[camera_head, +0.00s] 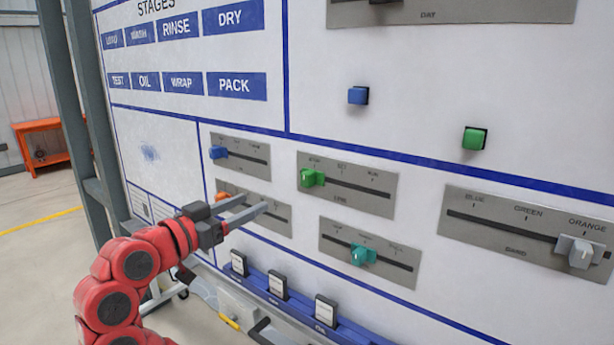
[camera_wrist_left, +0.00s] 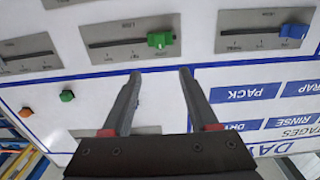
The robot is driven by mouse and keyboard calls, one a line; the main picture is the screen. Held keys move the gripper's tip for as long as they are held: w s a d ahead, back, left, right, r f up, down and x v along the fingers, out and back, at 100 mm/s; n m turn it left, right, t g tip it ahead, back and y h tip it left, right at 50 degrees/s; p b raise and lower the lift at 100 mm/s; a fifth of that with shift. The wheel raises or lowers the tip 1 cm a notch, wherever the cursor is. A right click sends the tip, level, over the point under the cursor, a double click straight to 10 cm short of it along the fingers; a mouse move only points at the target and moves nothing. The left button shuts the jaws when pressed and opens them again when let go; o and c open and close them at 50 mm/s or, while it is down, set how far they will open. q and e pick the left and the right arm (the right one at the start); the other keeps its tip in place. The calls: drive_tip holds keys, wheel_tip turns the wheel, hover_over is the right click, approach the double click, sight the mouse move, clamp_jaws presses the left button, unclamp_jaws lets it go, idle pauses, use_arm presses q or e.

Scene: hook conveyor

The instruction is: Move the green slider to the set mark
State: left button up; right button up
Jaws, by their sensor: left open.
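The green slider (camera_head: 312,178) sits at the left end of its slot on a grey plate (camera_head: 382,198). The plate has three marks; the middle one, the set mark (camera_head: 342,168), is right of the slider. In the left wrist view, turned upside down, the green slider (camera_wrist_left: 160,40) is at the slot's right end. My left gripper (camera_head: 257,206) is open and empty, its fingers left of and below the green slider in the head view. In the left wrist view its fingertips (camera_wrist_left: 160,72) point toward the green slider, apart from it. My right gripper is not in view.
A blue slider (camera_head: 218,152), an orange slider (camera_head: 222,197), a teal slider (camera_head: 362,255) and a grey slider (camera_head: 578,252) are on neighbouring plates. A blue button (camera_head: 357,95) and a green button (camera_head: 474,138) are above. A blue rail (camera_head: 350,327) with cards runs below.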

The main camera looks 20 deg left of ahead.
sight(304, 179)
use_arm(q)
drive_tip(key=p+x, duration=0.5)
drive_tip(key=x, duration=1.2)
drive_tip(key=shift+f, duration=0.1)
drive_tip(key=shift+c, duration=0.3)
clamp_jaws()
drive_tip(key=shift+d, duration=0.1)
idle(0.3)
